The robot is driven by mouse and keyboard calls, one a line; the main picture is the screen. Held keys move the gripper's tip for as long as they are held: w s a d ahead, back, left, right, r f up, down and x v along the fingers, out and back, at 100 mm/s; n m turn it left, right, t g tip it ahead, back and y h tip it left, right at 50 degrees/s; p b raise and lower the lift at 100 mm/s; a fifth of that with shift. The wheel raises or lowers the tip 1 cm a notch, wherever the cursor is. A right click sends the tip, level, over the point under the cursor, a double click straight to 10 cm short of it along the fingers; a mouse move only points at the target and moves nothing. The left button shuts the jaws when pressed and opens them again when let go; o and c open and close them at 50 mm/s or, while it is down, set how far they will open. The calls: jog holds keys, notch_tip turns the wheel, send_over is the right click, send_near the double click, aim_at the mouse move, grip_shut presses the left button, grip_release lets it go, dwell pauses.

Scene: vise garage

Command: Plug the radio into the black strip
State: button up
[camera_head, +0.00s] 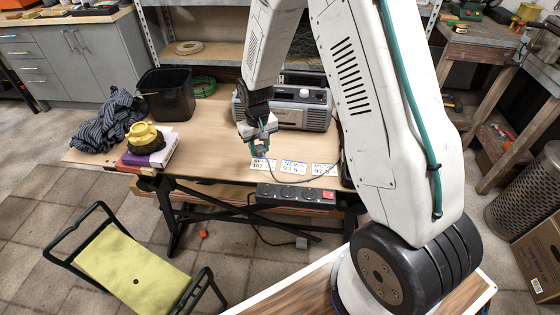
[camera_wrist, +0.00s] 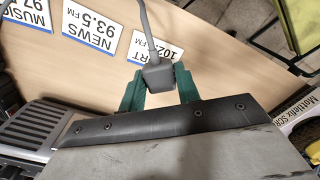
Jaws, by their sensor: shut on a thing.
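The grey radio (camera_head: 300,108) stands at the back of the wooden table, partly behind my arm. It also shows at the left of the wrist view (camera_wrist: 50,122). My gripper (camera_head: 260,150) is above the table, in front of the radio's left end. Its green fingers (camera_wrist: 159,92) are shut on a dark grey plug (camera_wrist: 158,77) with a grey cable (camera_wrist: 146,25). In the head view the cable loops over the tabletop towards the right. The black strip (camera_head: 296,196) lies along the table's front edge, apart from the plug, with a red switch (camera_head: 328,195) at its right end.
Several frequency cards (camera_head: 293,168) lie between my gripper and the strip. Left on the table (camera_head: 215,170) are a black bin (camera_head: 166,95), striped cloth (camera_head: 108,122), and books (camera_head: 150,150) under a yellow-and-black object (camera_head: 145,137). A green folding seat (camera_head: 130,270) stands in front.

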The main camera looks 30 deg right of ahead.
aim_at(267, 189)
jog(key=shift+s, duration=0.1)
jog(key=s+a+r+m, duration=0.2)
jog(key=s+a+m, duration=0.1)
jog(key=s+m, duration=0.4)
jog(key=s, duration=0.3)
jog(key=shift+s+r, duration=0.2)
jog(key=shift+r, duration=0.05)
jog(key=shift+f, duration=2.95)
jog(key=shift+f, duration=0.55)
jog(key=o, duration=1)
